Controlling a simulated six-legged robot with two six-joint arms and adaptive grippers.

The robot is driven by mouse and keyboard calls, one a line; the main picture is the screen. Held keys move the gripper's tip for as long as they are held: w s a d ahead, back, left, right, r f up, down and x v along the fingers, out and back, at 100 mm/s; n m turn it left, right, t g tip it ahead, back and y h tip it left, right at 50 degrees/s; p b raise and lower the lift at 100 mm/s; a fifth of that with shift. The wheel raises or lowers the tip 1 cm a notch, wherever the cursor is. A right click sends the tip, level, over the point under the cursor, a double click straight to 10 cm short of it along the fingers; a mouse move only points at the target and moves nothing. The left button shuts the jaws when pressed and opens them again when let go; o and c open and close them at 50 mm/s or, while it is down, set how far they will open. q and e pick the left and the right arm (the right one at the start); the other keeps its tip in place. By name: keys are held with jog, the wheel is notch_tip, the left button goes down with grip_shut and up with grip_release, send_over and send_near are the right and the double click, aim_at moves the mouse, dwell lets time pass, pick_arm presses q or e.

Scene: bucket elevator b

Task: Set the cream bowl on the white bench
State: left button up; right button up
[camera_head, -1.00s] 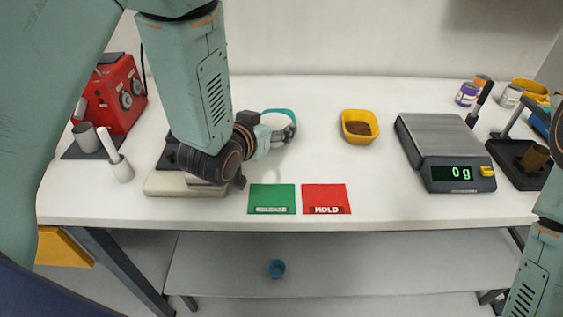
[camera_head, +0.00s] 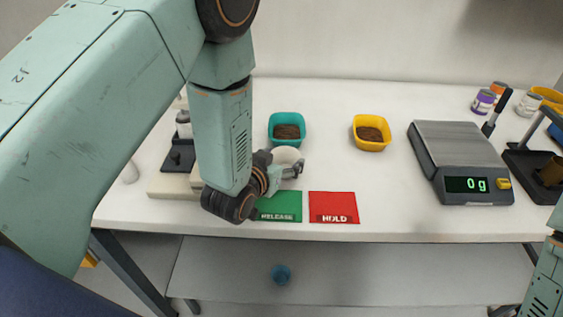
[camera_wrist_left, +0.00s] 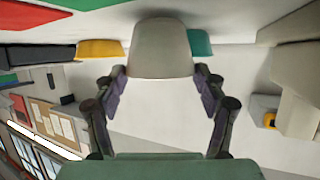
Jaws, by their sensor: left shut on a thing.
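The cream bowl (camera_head: 287,155) is in my left gripper (camera_head: 291,172), over the white bench (camera_head: 400,218) just in front of the teal bowl. The left wrist view, which is upside down, shows the cream bowl (camera_wrist_left: 160,48) between the two fingers of the left gripper (camera_wrist_left: 160,74), with a finger at each side. In the head view the gripper hides part of the bowl. I cannot tell whether its base touches the bench. My right gripper is not in view; only part of that arm shows at the lower right.
A teal bowl (camera_head: 286,130) and a yellow bowl (camera_head: 370,133) hold brown contents. Green (camera_head: 281,206) and red (camera_head: 333,206) cards lie near the front edge. A scale (camera_head: 462,165) reading 0 g stands right.

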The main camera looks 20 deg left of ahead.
pick_arm(q)
jog(key=shift+f, duration=0.2)
jog(key=shift+a, duration=0.1)
jog(key=shift+f, duration=0.2)
jog(key=o, duration=0.9)
jog(key=shift+o, duration=1.3)
jog(key=shift+r, duration=0.1)
jog(key=shift+o, duration=0.4)
